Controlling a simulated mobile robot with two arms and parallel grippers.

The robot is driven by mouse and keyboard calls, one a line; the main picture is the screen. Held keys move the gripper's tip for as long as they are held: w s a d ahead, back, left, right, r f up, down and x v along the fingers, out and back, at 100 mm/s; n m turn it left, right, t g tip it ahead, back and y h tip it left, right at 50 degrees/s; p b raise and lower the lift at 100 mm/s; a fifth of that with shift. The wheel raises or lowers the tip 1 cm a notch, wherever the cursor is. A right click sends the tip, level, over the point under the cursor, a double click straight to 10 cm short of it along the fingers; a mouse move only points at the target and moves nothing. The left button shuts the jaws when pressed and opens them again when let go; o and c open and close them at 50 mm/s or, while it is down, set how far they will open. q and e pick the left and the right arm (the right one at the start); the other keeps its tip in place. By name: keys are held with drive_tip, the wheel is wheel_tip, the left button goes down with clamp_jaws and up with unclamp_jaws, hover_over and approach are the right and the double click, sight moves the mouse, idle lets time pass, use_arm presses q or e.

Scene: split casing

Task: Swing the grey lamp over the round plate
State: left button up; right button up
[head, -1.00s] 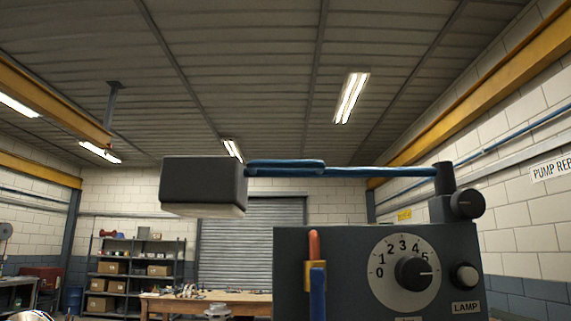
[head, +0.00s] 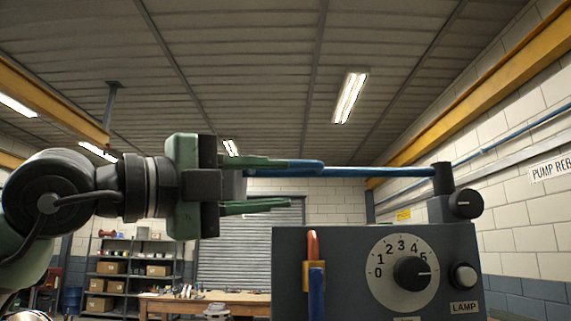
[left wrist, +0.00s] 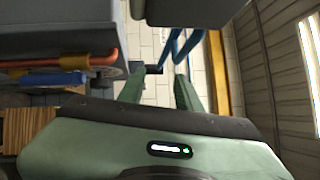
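The grey lamp's box-shaped head (left wrist: 190,8) shows at the top of the left wrist view. In the head view its right end (head: 233,186) shows and the rest is hidden behind my left gripper. Its blue arm (head: 380,172) runs right to a dark post on the casing. My left gripper (head: 290,183) points right, its fingers apart and empty, on the near side of the lamp. The fingers (left wrist: 160,76) also show apart in the left wrist view. I cannot surely identify the round plate; a disc-like edge (left wrist: 75,68) shows beside the casing. My right gripper is not in view.
The dark casing (head: 290,260) stands below the lamp arm, with a numbered dial (head: 380,275), a lamp knob (head: 464,276) and an orange and blue lever (head: 315,280). A workbench (head: 240,300) and shelves (head: 120,270) stand far behind.

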use_arm(q)
wheel_tip(320, 180, up, 4)
drive_tip(key=a+n+t+y, duration=0.2)
drive_tip(key=a+t+y, duration=0.1)
drive_tip(key=p+x, duration=0.1)
drive_tip(key=x, duration=0.1)
drive_tip(key=p+x, duration=0.3)
drive_tip(key=x, duration=0.1)
drive_tip(key=shift+w+d+f, duration=0.2)
drive_tip(key=shift+w+d, duration=0.05)
drive_tip(key=shift+d, duration=0.05)
drive_tip(key=shift+w+d+p, duration=0.2)
drive_tip(key=shift+w+p, duration=0.05)
drive_tip(key=shift+p, duration=0.05)
drive_tip(key=shift+f, duration=0.1)
drive_tip(key=c, duration=0.7)
clamp_jaws()
drive_tip(key=shift+d+f+g+h, duration=0.1)
drive_tip(key=shift+f+g+h, duration=0.1)
drive_tip(key=shift+g+h, duration=0.1)
